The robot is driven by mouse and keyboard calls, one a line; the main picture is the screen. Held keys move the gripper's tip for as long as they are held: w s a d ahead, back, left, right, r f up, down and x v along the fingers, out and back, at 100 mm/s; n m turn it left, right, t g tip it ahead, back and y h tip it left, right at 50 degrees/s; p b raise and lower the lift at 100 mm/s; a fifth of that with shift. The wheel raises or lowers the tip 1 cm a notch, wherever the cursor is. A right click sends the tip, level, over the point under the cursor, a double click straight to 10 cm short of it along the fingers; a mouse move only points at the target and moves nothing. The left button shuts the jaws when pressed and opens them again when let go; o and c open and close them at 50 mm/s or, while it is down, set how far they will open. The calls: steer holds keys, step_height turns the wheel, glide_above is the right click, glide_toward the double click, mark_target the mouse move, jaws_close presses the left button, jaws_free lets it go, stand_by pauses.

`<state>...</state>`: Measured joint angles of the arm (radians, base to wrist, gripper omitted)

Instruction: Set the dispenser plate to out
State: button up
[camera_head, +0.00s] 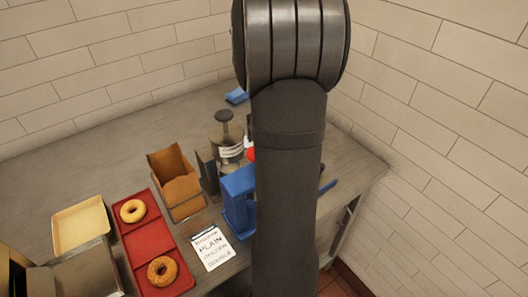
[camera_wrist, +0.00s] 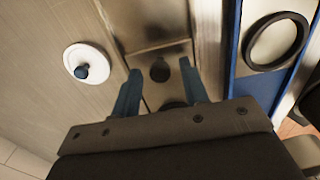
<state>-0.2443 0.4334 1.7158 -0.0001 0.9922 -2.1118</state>
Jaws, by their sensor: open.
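My gripper (camera_wrist: 160,66) is open in the wrist view, with two blue fingers spread apart and nothing held between them. A brownish metal plate (camera_wrist: 152,95) with two dark round spots lies beyond and between the fingers; it may be the dispenser plate, but I cannot tell its setting. Whether the fingers touch it is unclear. To its right is a blue-edged panel with a dark ring (camera_wrist: 276,42). In the head view a blue upright fixture (camera_head: 238,194) stands left of my arm, partly covered by it. My gripper is hidden there behind the arm.
A knobbed container (camera_head: 227,150), a cardboard box (camera_head: 178,188), a red tray (camera_head: 144,236) with two bagels, a yellowish tray (camera_head: 80,226) and an order card (camera_head: 212,248) crowd the counter.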

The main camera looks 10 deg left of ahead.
steer(key=shift+f, duration=0.7)
jaws_close()
steer(key=w+d, duration=0.7)
steer(key=shift+w+d, duration=0.35)
steer(key=shift+w, duration=0.05)
steer(key=shift+c, duration=0.3)
jaws_free()
steer(key=shift+d, duration=0.1)
steer(key=shift+o, duration=0.3)
steer(key=shift+r, duration=0.1)
step_height(320, 180, up, 17)
steer(key=shift+r, duration=0.15)
